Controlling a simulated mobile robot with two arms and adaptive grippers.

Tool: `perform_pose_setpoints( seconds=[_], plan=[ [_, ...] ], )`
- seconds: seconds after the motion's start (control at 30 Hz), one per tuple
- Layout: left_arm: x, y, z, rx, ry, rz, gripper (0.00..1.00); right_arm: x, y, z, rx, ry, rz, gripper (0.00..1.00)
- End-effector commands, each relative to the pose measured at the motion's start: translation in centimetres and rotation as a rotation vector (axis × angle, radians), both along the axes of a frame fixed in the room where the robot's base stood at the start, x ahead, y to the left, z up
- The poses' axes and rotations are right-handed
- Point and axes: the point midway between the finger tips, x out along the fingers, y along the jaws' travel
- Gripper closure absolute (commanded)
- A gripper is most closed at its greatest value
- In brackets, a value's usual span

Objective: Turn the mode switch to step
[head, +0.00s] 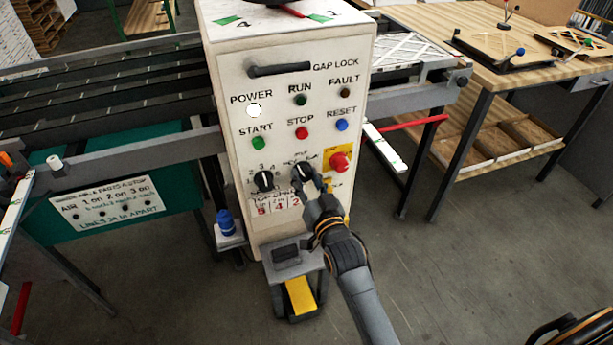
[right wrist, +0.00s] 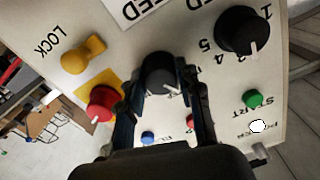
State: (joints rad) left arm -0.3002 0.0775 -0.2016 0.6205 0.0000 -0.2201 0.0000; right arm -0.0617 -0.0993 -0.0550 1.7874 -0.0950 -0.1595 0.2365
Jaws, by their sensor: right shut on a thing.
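The mode switch is a black rotary knob on the white control panel (head: 322,225). In the head view the knob (head: 301,171) is in the lower middle of the panel, partly covered by my right gripper (head: 314,185). In the right wrist view the knob (right wrist: 158,74) sits between the two fingers of my right gripper (right wrist: 162,98), which are shut on it from both sides. A light pointer mark shows on the knob. Its position labels are mostly hidden, so I cannot tell which one it points to.
Close by are another black knob (head: 264,181) at left, a red knob (head: 339,162) on a yellow plate, and a yellow lock knob (right wrist: 84,55). Start, stop and reset buttons sit above. A small stand (head: 295,270) is below the panel. Floor at right is open.

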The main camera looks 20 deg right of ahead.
Motion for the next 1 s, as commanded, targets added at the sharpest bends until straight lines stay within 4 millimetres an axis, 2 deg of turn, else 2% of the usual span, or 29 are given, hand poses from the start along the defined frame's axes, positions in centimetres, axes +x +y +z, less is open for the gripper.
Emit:
perform_pose_setpoints(
  seconds=[0.5,1.0],
  plan=[
    [0.0,0.3,1.9,0.003,0.0,0.001,1.0,0.0,0.1,0.1,0.402,0.014,0.0,0.97],
    [0.0,0.3,2.3,0.004,0.0,0.001,1.0,0.0,0.1,0.1,0.54,0.017,0.0,0.97]
  ],
)
